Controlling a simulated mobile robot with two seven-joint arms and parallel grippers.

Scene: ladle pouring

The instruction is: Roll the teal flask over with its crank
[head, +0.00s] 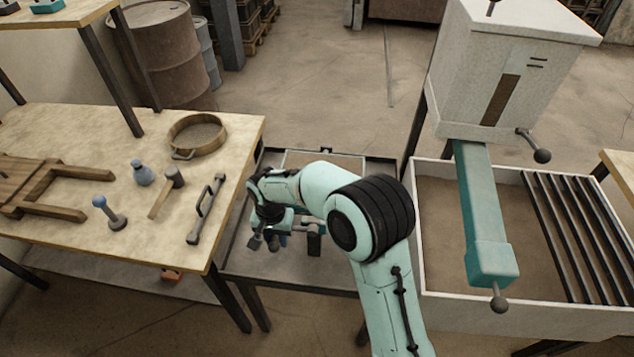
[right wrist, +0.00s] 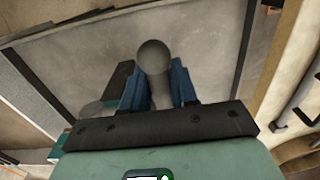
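A piece of the teal flask (right wrist: 97,116) shows at left in the right wrist view, by a dark block. In the head view my right arm hides most of the flask on the low dark stand (head: 250,262). The crank shows as a grey round knob (right wrist: 153,57) on a stem. My right gripper (right wrist: 160,90) has its blue fingers on both sides of the stem, seemingly shut on it just behind the knob. It shows in the head view as well (head: 268,240). My left gripper is not in view.
A workbench (head: 110,125) at left holds a sieve (head: 197,134), a mallet (head: 167,190) and a long handled tool (head: 207,209). At right a white hopper (head: 470,70) with a teal arm (head: 478,195) stands over a sand bin (head: 440,312).

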